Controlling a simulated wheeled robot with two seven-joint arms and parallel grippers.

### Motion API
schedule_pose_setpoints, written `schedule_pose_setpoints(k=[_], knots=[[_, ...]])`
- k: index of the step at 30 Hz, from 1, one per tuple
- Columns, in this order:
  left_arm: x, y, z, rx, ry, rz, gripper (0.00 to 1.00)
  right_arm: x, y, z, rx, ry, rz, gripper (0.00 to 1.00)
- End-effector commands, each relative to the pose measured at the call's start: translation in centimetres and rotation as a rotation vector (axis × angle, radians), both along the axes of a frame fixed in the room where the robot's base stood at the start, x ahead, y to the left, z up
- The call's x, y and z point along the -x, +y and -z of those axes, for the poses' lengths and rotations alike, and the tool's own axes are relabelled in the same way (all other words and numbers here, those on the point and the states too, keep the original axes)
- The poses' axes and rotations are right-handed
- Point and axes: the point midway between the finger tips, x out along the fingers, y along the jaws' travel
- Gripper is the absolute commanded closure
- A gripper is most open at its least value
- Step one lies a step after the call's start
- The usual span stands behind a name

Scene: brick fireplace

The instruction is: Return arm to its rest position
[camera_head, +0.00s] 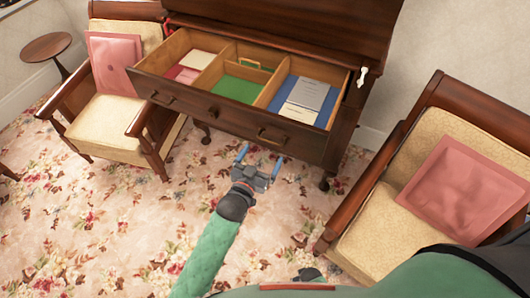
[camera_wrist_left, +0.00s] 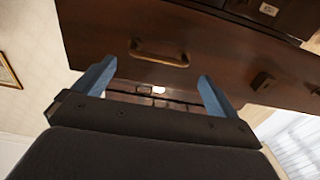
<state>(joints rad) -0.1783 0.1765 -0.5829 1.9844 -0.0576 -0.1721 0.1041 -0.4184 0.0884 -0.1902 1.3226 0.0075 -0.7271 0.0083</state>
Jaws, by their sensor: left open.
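My left gripper (camera_head: 259,164) is open and empty, with its two blue fingers spread apart. It is in front of the wooden desk's pulled-out drawer (camera_head: 212,114), low and near the right brass handle (camera_head: 272,137), apart from it as far as I can tell. My left arm (camera_head: 210,252) is green and reaches up from the bottom. My right gripper cannot be made out; a dark part shows at the bottom edge.
The drawer holds papers (camera_head: 306,99), a green sheet (camera_head: 236,89) and books in compartments. A wooden armchair with a pink cushion (camera_head: 115,62) stands left, another with a pink cushion (camera_head: 467,189) right. A round side table (camera_head: 46,46) is far left. Floral carpet (camera_head: 110,225) is open at lower left.

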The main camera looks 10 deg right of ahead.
Motion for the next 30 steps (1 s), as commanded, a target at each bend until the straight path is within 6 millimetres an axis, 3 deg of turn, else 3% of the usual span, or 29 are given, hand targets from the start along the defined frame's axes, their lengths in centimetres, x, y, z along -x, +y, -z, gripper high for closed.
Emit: schedule_pose_setpoints(k=[23, 26, 30], knots=[[0.6, 0.5, 0.3, -0.018, 0.008, -0.002, 0.03, -0.2, 0.0, -0.6, 0.0, 0.003, 0.001, 0.64], [0.6, 0.6, 1.5, -0.062, 0.054, -0.007, 0.03, -0.2, 0.0, -0.6, 0.001, 0.007, 0.001, 0.64], [0.4, 1.6, 7.9, -0.176, 0.2, -0.023, 0.03, 0.0, -0.1, -0.5, 0.003, 0.018, 0.002, 0.64]])
